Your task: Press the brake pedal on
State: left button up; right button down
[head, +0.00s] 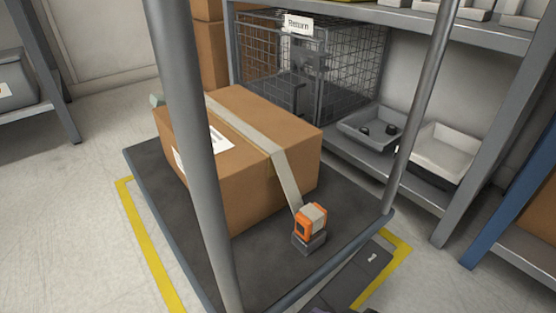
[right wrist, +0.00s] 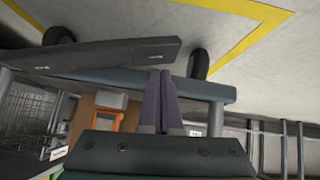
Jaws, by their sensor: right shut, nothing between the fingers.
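The brake pedal (head: 362,265) is a dark, flat plate with a small light mark, low at the near right edge of the cart. In the right wrist view the pedal (right wrist: 115,57) is a long dark bar between two wheels. My right gripper (right wrist: 161,73) is shut and empty, its purple fingers side by side. Its fingertips appear close to the pedal's edge, over the cart's edge bar; I cannot tell whether they touch. In the head view only a purple bit of it shows at the bottom edge. My left gripper is in neither view.
The cart deck (head: 262,262) carries a strapped cardboard box (head: 270,185) and an orange ratchet (head: 310,220). Grey posts (head: 190,130) rise from the cart. A shelf with a wire cage (head: 300,60) and trays (head: 440,155) stands behind. Yellow floor lines (head: 145,240) surround the cart.

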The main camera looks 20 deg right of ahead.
pick_arm(q)
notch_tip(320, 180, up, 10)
jog(key=p, duration=0.9)
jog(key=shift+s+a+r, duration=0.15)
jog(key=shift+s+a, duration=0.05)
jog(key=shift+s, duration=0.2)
pick_arm(e)
jog(key=a+r+v, duration=0.1)
jog(key=a+v, duration=0.1)
jog(key=v, duration=1)
jog(key=shift+w, duration=0.3)
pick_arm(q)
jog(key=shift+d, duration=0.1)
pick_arm(e)
jog(key=shift+d+f, duration=0.1)
jog(key=shift+d, duration=0.05)
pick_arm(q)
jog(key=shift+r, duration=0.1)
